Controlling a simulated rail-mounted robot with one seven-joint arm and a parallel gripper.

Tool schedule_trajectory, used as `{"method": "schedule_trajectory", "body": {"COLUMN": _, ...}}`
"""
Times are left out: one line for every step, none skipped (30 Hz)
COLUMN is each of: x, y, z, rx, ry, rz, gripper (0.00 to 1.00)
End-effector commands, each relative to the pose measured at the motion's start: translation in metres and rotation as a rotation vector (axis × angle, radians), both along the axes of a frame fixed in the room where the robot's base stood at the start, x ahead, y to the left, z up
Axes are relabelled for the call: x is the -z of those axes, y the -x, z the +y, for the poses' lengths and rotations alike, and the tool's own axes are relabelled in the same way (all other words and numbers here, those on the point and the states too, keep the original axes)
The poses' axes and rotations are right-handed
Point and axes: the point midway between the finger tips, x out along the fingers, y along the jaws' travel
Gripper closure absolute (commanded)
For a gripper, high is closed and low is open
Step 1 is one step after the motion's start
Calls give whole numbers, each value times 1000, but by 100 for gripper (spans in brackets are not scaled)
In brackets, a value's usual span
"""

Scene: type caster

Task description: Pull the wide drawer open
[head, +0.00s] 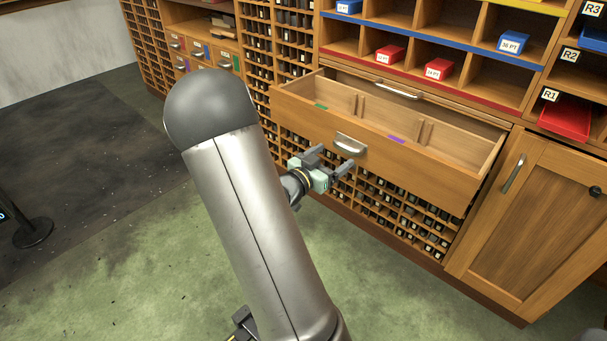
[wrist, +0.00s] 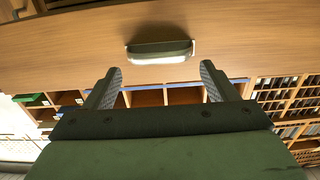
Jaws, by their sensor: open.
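The wide drawer (head: 400,162) stands pulled out of the wooden cabinet, and its empty inside with low dividers shows in the head view. Its metal cup handle (head: 350,144) is on the front face; it also shows in the wrist view (wrist: 160,51). My gripper (head: 331,161) is open and empty, just in front of and slightly below the handle in the head view. In the wrist view its two fingers (wrist: 160,82) are spread apart, with the handle beyond their tips. I see no contact between the fingers and the handle.
Above the drawer are a thin closed drawer with a bar handle (head: 399,90) and open shelves with red bins (head: 439,69). Pigeonholes (head: 400,212) lie below. A cupboard door (head: 535,215) stands at the right. The green floor (head: 130,250) at left is clear.

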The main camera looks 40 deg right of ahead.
Motion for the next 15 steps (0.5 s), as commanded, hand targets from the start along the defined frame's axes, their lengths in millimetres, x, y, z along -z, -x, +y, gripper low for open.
{"method": "schedule_trajectory", "body": {"x": -3, "y": -1, "z": 14, "rx": -5, "ry": -1, "rz": 1, "gripper": 21}}
{"method": "schedule_trajectory", "body": {"x": -3, "y": 0, "z": 22, "rx": -6, "ry": -1, "rz": 2, "gripper": 21}}
{"method": "schedule_trajectory", "body": {"x": -3, "y": 1, "z": 32, "rx": -6, "ry": 0, "rz": 1, "gripper": 21}}
{"method": "schedule_trajectory", "body": {"x": -3, "y": 1, "z": 40, "rx": -6, "ry": -2, "rz": 1, "gripper": 21}}
{"method": "schedule_trajectory", "body": {"x": -3, "y": 2, "z": 47, "rx": -7, "ry": -1, "rz": 1, "gripper": 21}}
{"method": "schedule_trajectory", "body": {"x": -4, "y": 3, "z": 57, "rx": -5, "ry": 0, "rz": 2, "gripper": 21}}
{"method": "schedule_trajectory", "body": {"x": -3, "y": 3, "z": 64, "rx": -6, "ry": -1, "rz": 2, "gripper": 21}}
{"method": "schedule_trajectory", "body": {"x": -3, "y": 4, "z": 72, "rx": -6, "ry": 0, "rz": 2, "gripper": 21}}
{"method": "schedule_trajectory", "body": {"x": -3, "y": 5, "z": 81, "rx": -5, "ry": 0, "rz": 2, "gripper": 21}}
{"method": "schedule_trajectory", "body": {"x": -3, "y": 5, "z": 87, "rx": -6, "ry": 0, "rz": 2, "gripper": 21}}
{"method": "schedule_trajectory", "body": {"x": -3, "y": 6, "z": 94, "rx": -5, "ry": 0, "rz": 1, "gripper": 21}}
{"method": "schedule_trajectory", "body": {"x": -3, "y": 6, "z": 102, "rx": -4, "ry": 1, "rz": 1, "gripper": 21}}
{"method": "schedule_trajectory", "body": {"x": -3, "y": 7, "z": 107, "rx": -5, "ry": 0, "rz": 0, "gripper": 21}}
{"method": "schedule_trajectory", "body": {"x": -3, "y": 8, "z": 112, "rx": -3, "ry": 0, "rz": 0, "gripper": 21}}
{"method": "schedule_trajectory", "body": {"x": -2, "y": 8, "z": 118, "rx": -3, "ry": 1, "rz": 0, "gripper": 21}}
